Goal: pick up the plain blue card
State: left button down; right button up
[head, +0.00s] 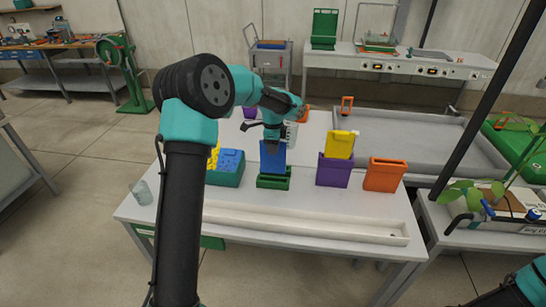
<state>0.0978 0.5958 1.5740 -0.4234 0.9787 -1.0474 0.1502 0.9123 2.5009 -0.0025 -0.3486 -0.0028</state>
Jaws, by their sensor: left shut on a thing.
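The plain blue card (272,158) stands upright at a green holder (273,180) in the middle of the white table. My left gripper (272,142) reaches down from above and is shut on the top of the blue card. The card's lower edge is at the green holder; I cannot tell whether it is still inside the slot. My right gripper is not in view; only part of my right arm shows at the bottom right corner.
A teal box with blue and yellow pieces (229,166) stands left of the holder. A purple holder with a yellow card (339,145) and an orange holder (385,175) stand to the right. A long white tray (305,224) lies in front. A clear cup (141,192) stands at the left edge.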

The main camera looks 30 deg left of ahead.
pick_arm(q)
jog(key=shift+r, duration=1.25)
jog(key=s+d+r+n, duration=0.4)
jog(key=d+r+n, duration=0.1)
jog(key=d, duration=0.4)
jog(key=s+d+r+n, duration=0.4)
jog(key=d+n, duration=0.4)
jog(key=d, duration=0.2)
jog(key=shift+s+d+r+n, duration=0.15)
jog(key=shift+r+n, duration=0.15)
jog(key=shift+r, duration=0.25)
